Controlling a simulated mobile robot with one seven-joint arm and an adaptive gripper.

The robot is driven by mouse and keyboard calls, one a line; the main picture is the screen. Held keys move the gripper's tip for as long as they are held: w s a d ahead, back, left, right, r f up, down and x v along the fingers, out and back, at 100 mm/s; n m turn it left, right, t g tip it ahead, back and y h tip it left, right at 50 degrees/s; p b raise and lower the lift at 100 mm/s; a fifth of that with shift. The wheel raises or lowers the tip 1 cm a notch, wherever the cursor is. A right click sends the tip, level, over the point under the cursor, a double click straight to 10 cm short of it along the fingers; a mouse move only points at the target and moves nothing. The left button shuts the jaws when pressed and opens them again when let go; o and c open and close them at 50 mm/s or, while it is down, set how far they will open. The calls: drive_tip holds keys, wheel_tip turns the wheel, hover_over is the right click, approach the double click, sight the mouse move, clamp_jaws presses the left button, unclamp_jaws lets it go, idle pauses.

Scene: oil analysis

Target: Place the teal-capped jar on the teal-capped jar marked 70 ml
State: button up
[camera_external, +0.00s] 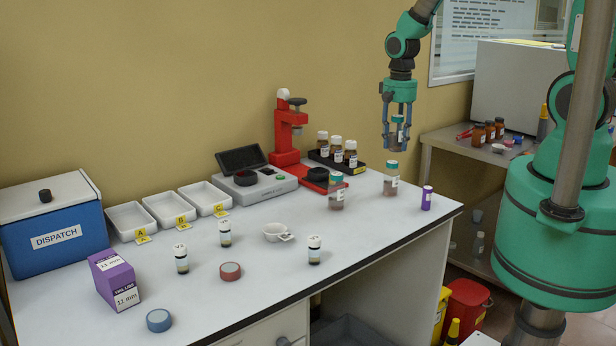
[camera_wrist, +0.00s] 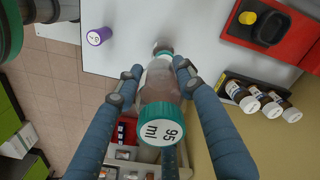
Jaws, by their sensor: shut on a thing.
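My gripper (camera_external: 398,146) is shut on a teal-capped jar (camera_external: 397,133) and holds it in the air above the right end of the bench. In the wrist view the held jar (camera_wrist: 160,82) lies between the two fingers, and its cap label reads 95 ml. One teal-capped jar (camera_external: 391,180) stands upright on the bench below the held jar, with a clear gap between them. Another teal-capped jar (camera_external: 336,193) stands further left, in front of the red plate. Their markings are too small to read, so I cannot tell which is 70 ml.
A purple vial (camera_external: 427,198) stands right of the nearer jar, close to the bench edge. A black rack (camera_external: 320,157) with brown bottles and a red press (camera_external: 284,135) stand behind. White-capped vials (camera_external: 314,250) stand on the front of the bench. A side table (camera_external: 455,145) is at right.

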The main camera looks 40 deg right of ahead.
sight(396, 116)
drive_tip(key=shift+w, duration=0.1)
drive_tip(key=shift+w, duration=0.2)
drive_tip(key=shift+w+f, duration=0.15)
drive_tip(key=shift+f, duration=1.65)
drive_tip(key=shift+f, duration=0.15)
drive_tip(key=o, duration=1.2)
wheel_tip(396, 116, up, 12)
drive_tip(key=shift+r, duration=0.2)
